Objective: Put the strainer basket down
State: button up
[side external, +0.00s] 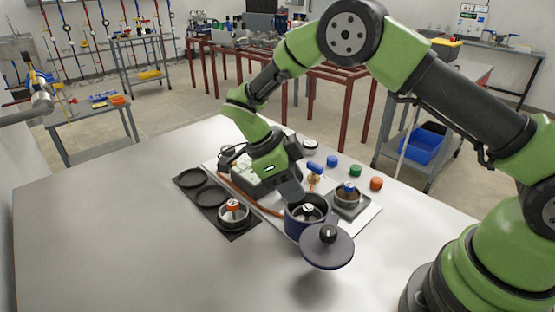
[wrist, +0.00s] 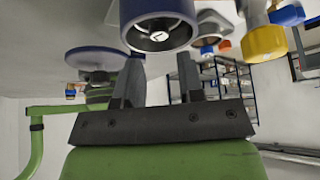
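A dark blue strainer housing (side external: 305,222) stands open on the table, with a metal piece with a pale top (side external: 308,208) inside it. The housing also shows in the wrist view (wrist: 158,32), with a round piece (wrist: 159,36) within. A metal basket with an orange knob (side external: 233,213) sits in the front place of a black tray (side external: 188,178). Another metal basket with a blue knob (side external: 347,194) sits on a grey square holder (side external: 352,208). My gripper (side external: 297,192) is beside the housing's rim. In the wrist view its fingers (wrist: 160,72) are apart with nothing visible between them.
A blue lid with a black knob (side external: 327,248) hangs out in front of the housing, above the table. Blue (side external: 332,161), green (side external: 355,170) and orange (side external: 376,183) caps stand behind. A blue-handled valve (side external: 315,170) rises nearby. The table's left and front are clear.

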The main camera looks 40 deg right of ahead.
notch_tip(320, 180, up, 14)
jog(key=n+t+y, duration=0.2)
jog(key=n, duration=0.3)
jog(key=s+r+n+t+y, duration=0.2)
jog(key=s+r+n+t, duration=0.1)
jog(key=s+n, duration=0.6)
jog(key=s+d+r+n+t+y, duration=0.1)
jog(key=s+r+n+t, duration=0.3)
jog(key=s+n, duration=0.5)
jog(key=shift+d+r+t+y, duration=0.25)
jog(key=shift+t+y, duration=0.35)
jog(key=shift+t, duration=0.6)
jog(key=shift+o, duration=0.5)
